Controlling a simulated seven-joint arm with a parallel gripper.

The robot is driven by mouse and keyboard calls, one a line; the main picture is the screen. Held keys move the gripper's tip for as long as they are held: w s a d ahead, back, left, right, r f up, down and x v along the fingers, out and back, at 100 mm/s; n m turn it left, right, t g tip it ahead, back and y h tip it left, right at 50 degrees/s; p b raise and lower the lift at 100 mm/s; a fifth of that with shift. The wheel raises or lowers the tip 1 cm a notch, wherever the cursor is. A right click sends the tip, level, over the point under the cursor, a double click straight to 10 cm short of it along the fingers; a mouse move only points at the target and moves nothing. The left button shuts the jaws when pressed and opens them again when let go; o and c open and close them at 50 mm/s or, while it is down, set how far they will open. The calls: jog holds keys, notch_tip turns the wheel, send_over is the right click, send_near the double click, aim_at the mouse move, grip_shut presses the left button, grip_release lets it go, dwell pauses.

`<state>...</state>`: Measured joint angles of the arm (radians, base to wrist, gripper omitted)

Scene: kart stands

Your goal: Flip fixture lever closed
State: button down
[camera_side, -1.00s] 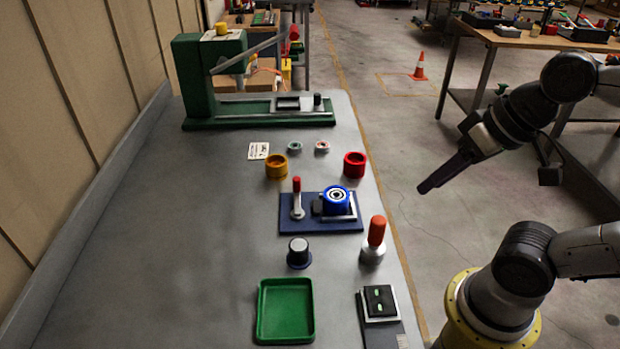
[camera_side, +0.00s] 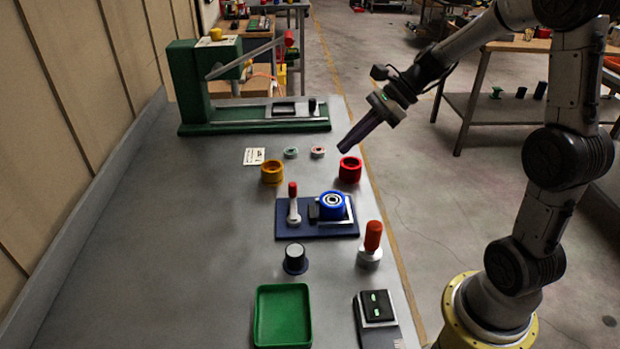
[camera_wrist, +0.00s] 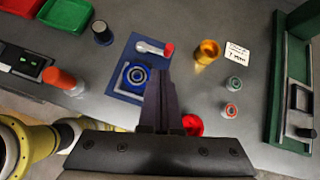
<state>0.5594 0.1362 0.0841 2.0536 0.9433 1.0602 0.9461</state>
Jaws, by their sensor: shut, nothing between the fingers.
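The fixture is a dark blue plate (camera_side: 287,230) in the middle of the bench in the side view. Its lever (camera_side: 294,209) has a pale arm and a red tip, and it stands upright at the left part of the plate. A blue round part with a ring-shaped centre (camera_side: 332,205) sits at the plate's right part. In the wrist view the lever (camera_wrist: 150,48) and the blue part (camera_wrist: 135,76) lie beyond my fingers. My gripper (camera_side: 343,149) is shut and empty, in the air above and near the red ring, apart from the fixture. It also shows in the wrist view (camera_wrist: 160,75).
A red ring (camera_side: 350,169) and a yellow ring (camera_side: 272,172) stand behind the fixture. An orange-handled tool (camera_side: 372,240), a dark-based knob (camera_side: 295,258) and a green tray (camera_side: 259,318) are in front. A green press (camera_side: 190,90) stands at the back. The bench's left is clear.

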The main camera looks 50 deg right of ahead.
jog(key=shift+m, duration=0.7)
jog(key=d+f, duration=0.1)
jog(key=d, duration=0.1)
jog(key=d+f, duration=0.1)
jog(key=f, duration=0.1)
jog(key=shift+s+d, duration=0.1)
jog(key=shift+d, duration=0.25)
jog(key=shift+a, duration=0.1)
send_near(293, 201)
jog(key=d+f, duration=0.2)
jog(key=shift+f, duration=0.25)
jog(key=w+a, duration=0.2)
jog(key=shift+w+a+f, duration=0.1)
jog(key=shift+w+a, duration=0.1)
jog(key=shift+a, duration=0.1)
jog(key=shift+w+a, duration=0.3)
jog(key=shift+a, duration=0.1)
